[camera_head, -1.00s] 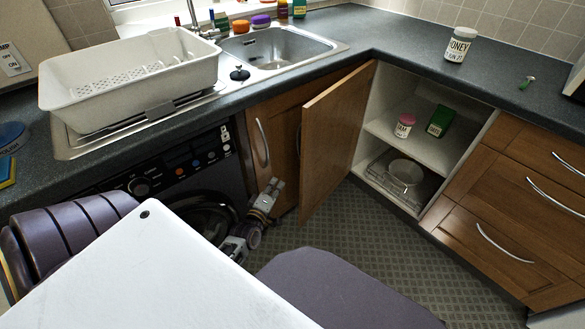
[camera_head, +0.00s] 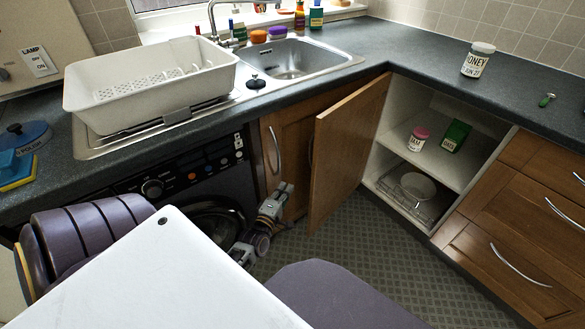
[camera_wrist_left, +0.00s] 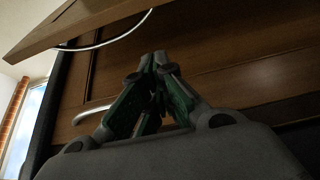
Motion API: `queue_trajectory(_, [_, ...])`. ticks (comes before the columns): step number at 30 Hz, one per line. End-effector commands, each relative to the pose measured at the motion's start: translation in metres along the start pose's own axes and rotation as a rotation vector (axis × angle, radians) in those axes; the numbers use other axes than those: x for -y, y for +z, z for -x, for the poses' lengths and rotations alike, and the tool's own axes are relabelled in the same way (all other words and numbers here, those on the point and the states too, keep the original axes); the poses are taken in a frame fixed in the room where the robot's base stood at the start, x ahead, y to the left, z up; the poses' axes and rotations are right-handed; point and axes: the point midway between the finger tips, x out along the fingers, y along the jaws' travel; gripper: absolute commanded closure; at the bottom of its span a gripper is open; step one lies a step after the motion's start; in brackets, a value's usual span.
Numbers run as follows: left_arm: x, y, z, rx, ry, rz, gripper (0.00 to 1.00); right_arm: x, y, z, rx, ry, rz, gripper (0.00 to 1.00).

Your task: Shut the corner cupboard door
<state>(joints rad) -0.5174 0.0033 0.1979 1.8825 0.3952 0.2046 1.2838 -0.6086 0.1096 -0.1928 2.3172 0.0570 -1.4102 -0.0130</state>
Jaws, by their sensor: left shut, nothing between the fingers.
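The corner cupboard door (camera_head: 345,150) is brown wood and stands open, swung out to the left of the cupboard opening. Inside the white corner cupboard (camera_head: 440,166) are a pink-lidded jar (camera_head: 418,139), a green box (camera_head: 455,135) and a bowl (camera_head: 417,187). My left gripper (camera_head: 287,187) is shut and empty, low in front of the closed cupboard door left of the open one. In the left wrist view the shut fingers (camera_wrist_left: 160,62) point at brown wood panels, with a curved metal handle (camera_wrist_left: 110,40) at upper left. Contact with the door cannot be told. My right gripper is not in view.
A washing machine (camera_head: 175,185) stands left of the doors, with a sink (camera_head: 290,60) and dish rack (camera_head: 150,85) above. Drawers (camera_head: 500,255) are at the right. The patterned floor (camera_head: 400,260) before the cupboard is clear.

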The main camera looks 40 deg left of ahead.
Motion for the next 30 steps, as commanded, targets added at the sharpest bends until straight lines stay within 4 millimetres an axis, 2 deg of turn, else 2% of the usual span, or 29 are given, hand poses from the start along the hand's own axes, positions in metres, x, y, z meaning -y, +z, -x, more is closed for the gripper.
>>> queue_trajectory(10, [0.0, 0.0, -0.023, -0.001, 0.002, 0.0, 1.0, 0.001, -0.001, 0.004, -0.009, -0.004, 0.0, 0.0])
queue_trajectory(21, [0.001, 0.0, -0.053, 0.0, 0.0, -0.001, 1.0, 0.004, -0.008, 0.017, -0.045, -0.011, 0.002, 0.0])
queue_trajectory(30, [0.001, 0.0, -0.079, 0.0, 0.001, 0.0, 1.0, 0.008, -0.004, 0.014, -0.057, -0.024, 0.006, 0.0])
